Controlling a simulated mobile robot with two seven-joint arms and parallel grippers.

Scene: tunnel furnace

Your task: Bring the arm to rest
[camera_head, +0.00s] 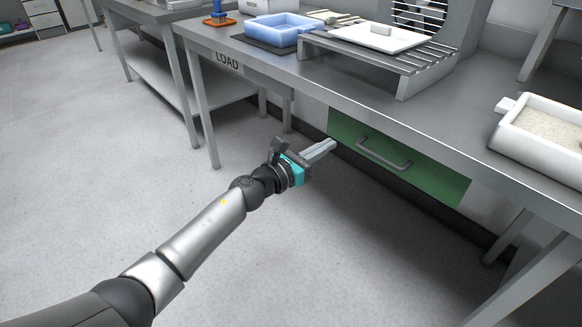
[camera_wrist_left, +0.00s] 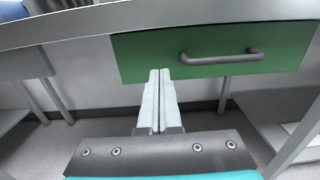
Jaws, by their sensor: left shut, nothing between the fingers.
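My left arm reaches in from the lower left of the head view. Its gripper (camera_head: 330,146) is shut and empty, in front of the left end of a green drawer (camera_head: 432,180) under the metal table. In the left wrist view the two fingers (camera_wrist_left: 160,75) lie together and point toward the green drawer front (camera_wrist_left: 145,55). The drawer's grey handle (camera_head: 385,155) is to the right of the fingertips, apart from them. The drawer looks closed. My right gripper is not in view.
The metal table (camera_head: 300,80) holds a blue tray (camera_head: 272,28), a slatted rack (camera_head: 385,50) with a white plate (camera_head: 372,40), and a white sand-filled container (camera_head: 510,138) at the right. Open grey floor (camera_head: 80,150) lies to the left of the arm.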

